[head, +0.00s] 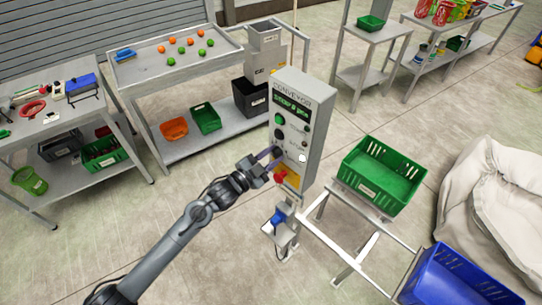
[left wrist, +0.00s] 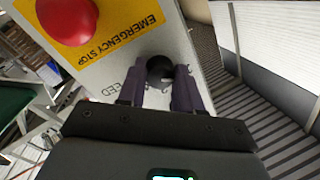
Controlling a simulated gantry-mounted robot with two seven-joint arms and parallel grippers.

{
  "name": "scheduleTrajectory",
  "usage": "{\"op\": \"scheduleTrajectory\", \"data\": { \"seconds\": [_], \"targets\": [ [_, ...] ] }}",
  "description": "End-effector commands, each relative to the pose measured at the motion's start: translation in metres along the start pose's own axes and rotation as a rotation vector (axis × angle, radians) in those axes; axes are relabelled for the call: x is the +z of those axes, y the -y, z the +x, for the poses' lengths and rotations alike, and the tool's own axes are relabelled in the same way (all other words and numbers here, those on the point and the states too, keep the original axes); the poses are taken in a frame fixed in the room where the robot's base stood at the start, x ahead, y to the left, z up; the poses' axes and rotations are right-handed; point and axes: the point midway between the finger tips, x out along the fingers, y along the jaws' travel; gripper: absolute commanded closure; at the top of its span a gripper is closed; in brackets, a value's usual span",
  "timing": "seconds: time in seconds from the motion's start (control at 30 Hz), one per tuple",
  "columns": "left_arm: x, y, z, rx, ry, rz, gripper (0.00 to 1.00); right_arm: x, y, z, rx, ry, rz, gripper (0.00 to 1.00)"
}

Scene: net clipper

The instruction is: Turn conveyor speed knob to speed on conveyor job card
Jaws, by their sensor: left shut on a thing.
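The conveyor control box (head: 318,110) stands in the middle of the head view, with a lit green display (head: 290,103) whose text is too small to read surely. My left gripper (head: 272,158) is at the lower left of its front panel. In the left wrist view, the two fingers of my left gripper (left wrist: 160,76) are closed around the black speed knob (left wrist: 160,66), beside lettering ending in "EED". The fingers hide the knob's sides, and its pointer cannot be made out. I cannot pick out the job card. My right gripper is not in view.
A red emergency stop button (left wrist: 66,16) on a yellow plate sits close beside the knob. A green crate (head: 381,176) rests on a frame to the right, with a blue crate (head: 457,278) below. Tables stand behind. The floor at lower left is clear.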

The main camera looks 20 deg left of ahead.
Motion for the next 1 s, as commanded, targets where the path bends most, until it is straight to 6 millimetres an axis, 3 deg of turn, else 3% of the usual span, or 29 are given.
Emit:
{"op": "scheduleTrajectory", "data": {
  "seconds": [0.07,0.1,0.23,0.67,1.0],
  "targets": [
    [0.001,0.0,0.0,0.0,0.002,-0.001,0.96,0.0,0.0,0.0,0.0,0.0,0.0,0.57],
    [0.001,0.0,0.0,0.001,0.002,0.0,0.61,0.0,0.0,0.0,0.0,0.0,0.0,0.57],
    [0.001,0.0,0.0,0.001,0.002,0.0,0.41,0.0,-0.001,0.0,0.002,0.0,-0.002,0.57],
    [0.001,0.0,-0.007,0.0,0.001,0.002,0.4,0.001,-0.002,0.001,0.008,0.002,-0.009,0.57],
    [0.002,-0.002,-0.061,0.003,0.002,0.003,0.4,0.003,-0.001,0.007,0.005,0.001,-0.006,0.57]
  ]
}}
